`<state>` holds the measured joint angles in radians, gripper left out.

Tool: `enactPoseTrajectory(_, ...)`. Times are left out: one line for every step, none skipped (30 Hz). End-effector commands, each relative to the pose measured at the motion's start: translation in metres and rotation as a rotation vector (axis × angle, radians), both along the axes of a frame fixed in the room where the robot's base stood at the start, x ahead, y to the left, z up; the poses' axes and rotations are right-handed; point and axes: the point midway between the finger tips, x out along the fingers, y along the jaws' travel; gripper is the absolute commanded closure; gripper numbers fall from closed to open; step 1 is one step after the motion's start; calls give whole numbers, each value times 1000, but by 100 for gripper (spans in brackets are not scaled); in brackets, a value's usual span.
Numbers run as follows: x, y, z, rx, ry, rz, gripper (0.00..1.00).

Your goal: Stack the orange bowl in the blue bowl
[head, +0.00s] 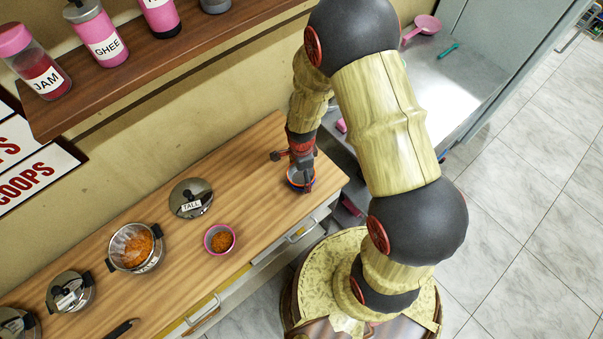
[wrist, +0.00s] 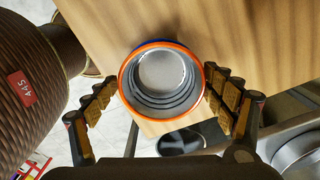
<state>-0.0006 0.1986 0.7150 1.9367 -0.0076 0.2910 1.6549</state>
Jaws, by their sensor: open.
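The orange-rimmed bowl (wrist: 163,72), grey inside and empty, sits near the end of the wooden counter. A thin blue edge of the blue bowl (wrist: 152,44) shows just behind its rim in the wrist view, so the orange bowl appears nested in the blue one. Most of the blue bowl is hidden. My gripper (wrist: 162,84) is open, with one finger on each side of the orange rim. The fingers are very close to the rim; I cannot tell whether they touch. In the head view my gripper (head: 297,160) is directly over the bowls (head: 301,183).
On the wooden counter (head: 255,150) stand a pink bowl of orange food (head: 220,239), a lid marked TALL (head: 191,198), a pot (head: 135,247) and more lidded pots. A shelf with pink jars (head: 100,35) hangs above. The counter's right end is close to the bowls.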

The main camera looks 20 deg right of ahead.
Motion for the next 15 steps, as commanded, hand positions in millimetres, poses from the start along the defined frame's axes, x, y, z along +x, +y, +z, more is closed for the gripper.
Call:
enactPoseTrajectory(0, 0, 0, 0, 0, 0, 17)
enactPoseTrajectory(0, 0, 0, 0, 0, 0, 17)
enactPoseTrajectory(0, 0, 0, 0, 0, 0, 17)
enactPoseTrajectory(0, 0, 0, 0, 0, 0, 17)
enactPoseTrajectory(0, 0, 1, 0, 0, 0, 17)
enactPoseTrajectory(0, 0, 2, 0, 0, 0, 17)
enactPoseTrajectory(0, 0, 4, 0, 0, 0, 17)
enactPoseTrajectory(0, 0, 6, 0, 0, 0, 17)
enactPoseTrajectory(0, 0, 10, 0, -1, 0, 17)
enactPoseTrajectory(0, 0, 13, 0, -1, 0, 17)
enactPoseTrajectory(1, 0, 17, 0, -1, 0, 17)
enactPoseTrajectory(2, 0, 24, 0, -6, 0, 17)
enactPoseTrajectory(3, 0, 30, 0, -7, 0, 17)
enactPoseTrajectory(2, 0, 36, 0, -6, 0, 17)
enactPoseTrajectory(2, 0, 44, 0, -6, 0, 17)
